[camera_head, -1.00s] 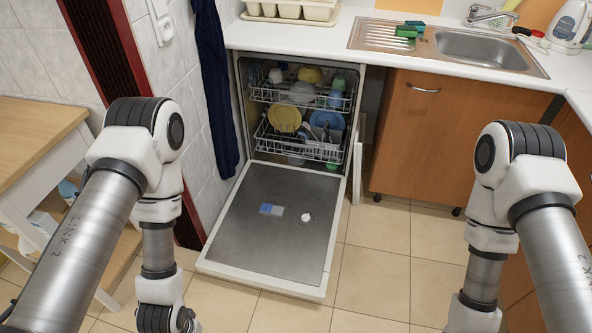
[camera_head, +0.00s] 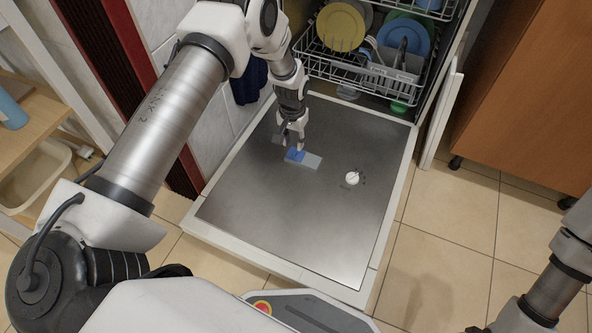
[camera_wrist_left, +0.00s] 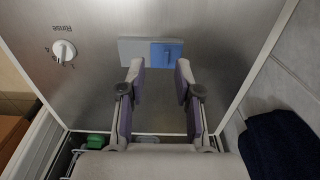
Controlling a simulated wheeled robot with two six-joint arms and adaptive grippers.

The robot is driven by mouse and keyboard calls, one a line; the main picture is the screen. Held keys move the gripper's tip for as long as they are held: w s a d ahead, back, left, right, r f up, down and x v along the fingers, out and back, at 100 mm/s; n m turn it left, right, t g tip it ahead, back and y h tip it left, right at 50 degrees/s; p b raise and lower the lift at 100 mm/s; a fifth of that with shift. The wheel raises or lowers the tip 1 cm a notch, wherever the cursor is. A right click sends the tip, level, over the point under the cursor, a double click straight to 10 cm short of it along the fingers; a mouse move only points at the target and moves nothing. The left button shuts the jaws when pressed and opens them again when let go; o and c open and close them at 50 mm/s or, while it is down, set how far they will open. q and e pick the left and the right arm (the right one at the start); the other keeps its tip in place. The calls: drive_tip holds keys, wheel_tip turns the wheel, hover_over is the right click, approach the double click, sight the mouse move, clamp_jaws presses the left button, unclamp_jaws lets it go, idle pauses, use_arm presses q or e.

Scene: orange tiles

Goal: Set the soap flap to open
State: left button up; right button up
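The soap flap is a small blue square (camera_head: 295,155) lying at one end of a light grey plate (camera_head: 312,162) on the inner face of the lowered dishwasher door (camera_head: 265,222). In the left wrist view the blue flap (camera_wrist_left: 167,55) is at the upper middle, with the grey plate (camera_wrist_left: 133,50) showing to its left. My left gripper (camera_head: 293,143) is right at the flap. Its fingers (camera_wrist_left: 160,67) are apart, one toward each side of the blue flap, with nothing between them; I cannot tell if they touch it. My right gripper is not in view.
A white rinse dial (camera_head: 352,178) sits on the door beside the plate. The racks (camera_head: 365,68) hold plates and cutlery. A wooden cabinet (camera_head: 530,100) is at the right and a wooden shelf (camera_head: 35,125) at the left. Floor tiles are free right of the door.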

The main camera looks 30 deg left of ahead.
sight(296, 152)
use_arm(q)
drive_tip(key=w+f+b, duration=0.1)
drive_tip(key=w, duration=0.1)
drive_tip(key=w+a+f+b, duration=0.1)
drive_tip(key=shift+w+a+f+b, duration=0.1)
drive_tip(key=shift+w+f+b, duration=0.05)
drive_tip(key=shift+w+b, duration=0.25)
drive_tip(key=shift+w+a, duration=0.1)
drive_tip(key=shift+w, duration=0.05)
wheel_tip(296, 152, down, 7)
drive_tip(key=b, duration=0.4)
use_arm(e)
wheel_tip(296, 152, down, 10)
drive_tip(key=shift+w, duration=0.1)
use_arm(q)
clamp_jaws()
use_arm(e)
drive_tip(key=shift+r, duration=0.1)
